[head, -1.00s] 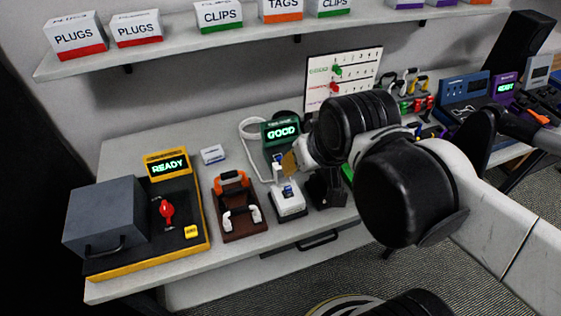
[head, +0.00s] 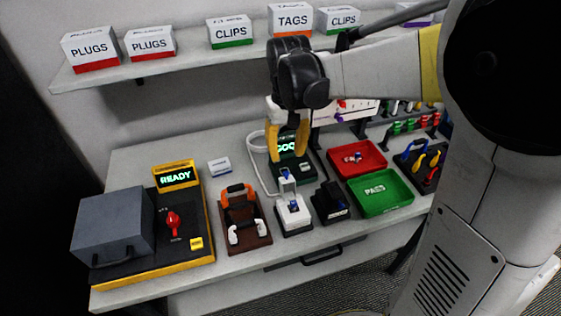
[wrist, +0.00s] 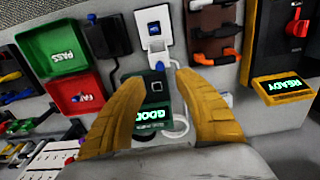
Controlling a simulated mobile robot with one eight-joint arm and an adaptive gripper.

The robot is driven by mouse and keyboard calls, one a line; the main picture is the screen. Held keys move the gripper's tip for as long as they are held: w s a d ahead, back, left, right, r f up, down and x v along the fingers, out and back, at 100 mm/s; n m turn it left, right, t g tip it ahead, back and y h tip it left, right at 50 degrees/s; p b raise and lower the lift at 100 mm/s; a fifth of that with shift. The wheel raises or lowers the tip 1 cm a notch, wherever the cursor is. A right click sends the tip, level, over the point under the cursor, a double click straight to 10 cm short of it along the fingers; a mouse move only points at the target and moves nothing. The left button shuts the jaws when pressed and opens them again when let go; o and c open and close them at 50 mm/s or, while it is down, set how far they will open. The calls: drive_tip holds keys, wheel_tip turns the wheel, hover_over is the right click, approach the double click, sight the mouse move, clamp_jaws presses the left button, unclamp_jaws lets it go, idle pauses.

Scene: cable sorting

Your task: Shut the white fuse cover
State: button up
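The white fuse holder (head: 294,216) stands on the bench, and it also shows in the wrist view (wrist: 152,20). Its white cover (head: 287,183) stands raised at the back edge, with something blue showing at it; the cover appears in the wrist view too (wrist: 158,60). My gripper (head: 287,153) points down above and behind the cover, in front of the green GOOD display unit (head: 290,168). In the wrist view its two yellow fingers (wrist: 161,78) are apart with nothing held between them. The cover lies just beyond the fingertips there.
A black block (head: 330,203) stands close right of the fuse holder. A brown stand with orange and white handles (head: 246,240) is at its left. Red (head: 372,170) and green (head: 407,198) trays lie right. A white cable loops behind. The shelf (head: 190,63) hangs above.

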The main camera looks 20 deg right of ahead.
sight(286, 172)
wheel_tip(286, 172, down, 8)
drive_tip(key=shift+r+b, duration=0.25)
drive_tip(key=shift+b, duration=0.9)
clamp_jaws()
